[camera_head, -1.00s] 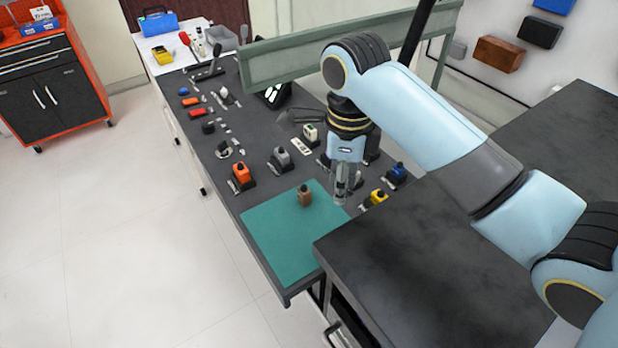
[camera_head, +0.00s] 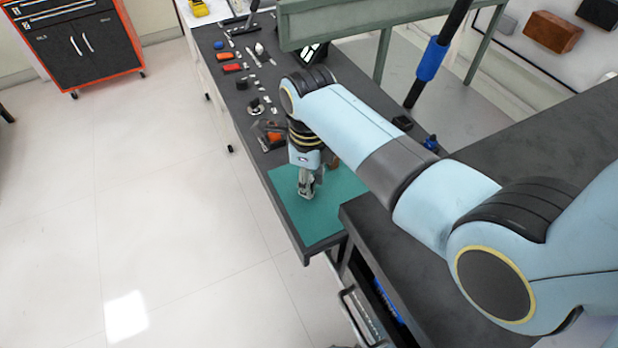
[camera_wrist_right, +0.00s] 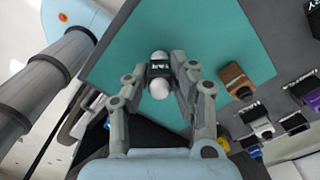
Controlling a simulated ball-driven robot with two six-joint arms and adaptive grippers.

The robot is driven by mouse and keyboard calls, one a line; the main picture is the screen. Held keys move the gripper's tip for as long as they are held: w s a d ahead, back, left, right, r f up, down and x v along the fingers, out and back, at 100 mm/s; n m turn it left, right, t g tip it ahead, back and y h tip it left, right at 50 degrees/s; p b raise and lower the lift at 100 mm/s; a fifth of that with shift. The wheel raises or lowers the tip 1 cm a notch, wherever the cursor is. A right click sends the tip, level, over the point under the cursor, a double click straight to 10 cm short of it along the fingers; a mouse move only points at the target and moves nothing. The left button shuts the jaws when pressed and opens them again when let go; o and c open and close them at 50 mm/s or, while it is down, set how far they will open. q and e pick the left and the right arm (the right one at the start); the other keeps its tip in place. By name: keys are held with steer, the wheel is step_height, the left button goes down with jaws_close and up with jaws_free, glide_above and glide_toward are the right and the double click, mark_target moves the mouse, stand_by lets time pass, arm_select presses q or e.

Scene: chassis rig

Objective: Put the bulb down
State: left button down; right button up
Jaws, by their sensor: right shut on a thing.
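My right gripper (camera_head: 306,188) is over the green mat (camera_head: 338,190) at the near end of the long dark bench. In the right wrist view the gripper (camera_wrist_right: 157,72) is shut on the bulb (camera_wrist_right: 158,89), a white rounded piece with a dark lettered band around its middle. The bulb's white ends stick out on both sides of the fingers. The mat (camera_wrist_right: 205,28) lies below; I cannot tell whether the bulb touches it. In the head view the bulb is too small to make out. My left gripper is not in view.
A brown block (camera_wrist_right: 235,78) stands at the mat's edge, right of the gripper in the wrist view. Several small devices stand beyond it. A dark counter (camera_head: 410,260) borders the mat on the right in the head view.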

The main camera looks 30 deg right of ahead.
steer(key=shift+f, duration=0.1)
steer(key=o, duration=0.9)
steer(key=shift+o, duration=0.2)
step_height(320, 180, up, 12)
steer(key=shift+r, duration=0.2)
